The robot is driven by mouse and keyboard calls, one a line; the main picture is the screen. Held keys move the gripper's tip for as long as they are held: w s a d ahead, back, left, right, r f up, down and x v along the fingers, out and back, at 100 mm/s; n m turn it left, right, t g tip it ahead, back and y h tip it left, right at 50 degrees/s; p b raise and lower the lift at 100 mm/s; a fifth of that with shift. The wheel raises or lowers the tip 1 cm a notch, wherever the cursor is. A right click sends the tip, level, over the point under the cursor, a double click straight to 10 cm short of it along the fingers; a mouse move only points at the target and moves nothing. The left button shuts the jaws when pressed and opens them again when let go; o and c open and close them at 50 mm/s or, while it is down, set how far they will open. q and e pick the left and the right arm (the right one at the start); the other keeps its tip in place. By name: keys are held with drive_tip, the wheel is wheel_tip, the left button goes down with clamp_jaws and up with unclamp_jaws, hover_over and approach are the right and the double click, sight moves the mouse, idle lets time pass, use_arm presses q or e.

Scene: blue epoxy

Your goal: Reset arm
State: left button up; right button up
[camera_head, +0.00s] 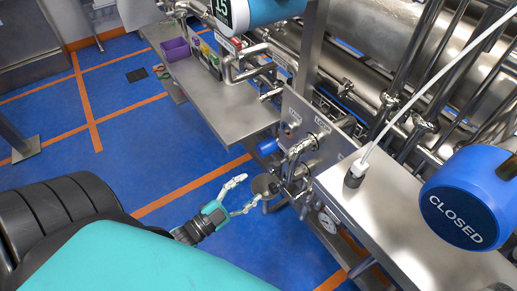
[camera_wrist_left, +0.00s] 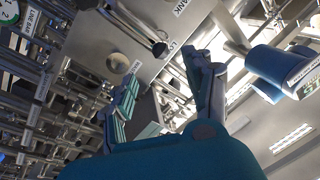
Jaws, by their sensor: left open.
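My left gripper (camera_head: 249,190) is at the lower middle of the head view, beyond the teal arm. Its two fingers are apart, with nothing seen between them. The fingertips point toward a round grey fitting (camera_head: 265,184) and valve pipes on the front of the steel machine; I cannot tell whether they touch. In the left wrist view the left gripper (camera_wrist_left: 162,68) shows two spread teal-and-grey fingers. My right gripper is not seen in either view.
A steel panel with valves (camera_head: 306,133) and a steel bench (camera_head: 390,220) stand to the right. A blue cylinder marked CLOSED (camera_head: 462,198) hangs at the right. A purple bin (camera_head: 175,49) sits on a steel shelf (camera_head: 225,108). Blue floor (camera_head: 150,155) is open at the left.

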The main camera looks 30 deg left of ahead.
use_arm(q)
drive_tip(key=shift+s+a, duration=0.15)
drive_tip(key=shift+s, duration=0.25)
drive_tip(key=shift+f, duration=0.1)
drive_tip(key=s+a+f+n+g+y+b, duration=0.1)
drive_tip(key=s+f+n+g+y, duration=0.2)
drive_tip(key=f, duration=1)
drive_tip(key=s+a+f+n+g+y, duration=0.1)
drive_tip(key=s+f+n+g, duration=0.2)
drive_tip(key=f, duration=1)
drive_tip(key=s+d+f+g, duration=0.2)
drive_tip(key=s+f+g, duration=0.3)
drive_tip(key=s+f, duration=0.4)
drive_tip(key=s+d+f+n+g+y+b, duration=0.1)
drive_tip(key=s+d+f+g, duration=0.2)
drive_tip(key=s+f+g, duration=0.3)
drive_tip(key=s+f, duration=0.3)
drive_tip(key=s, duration=0.4)
drive_tip(key=shift+s+f+n+g, duration=0.3)
drive_tip(key=shift+a, duration=0.1)
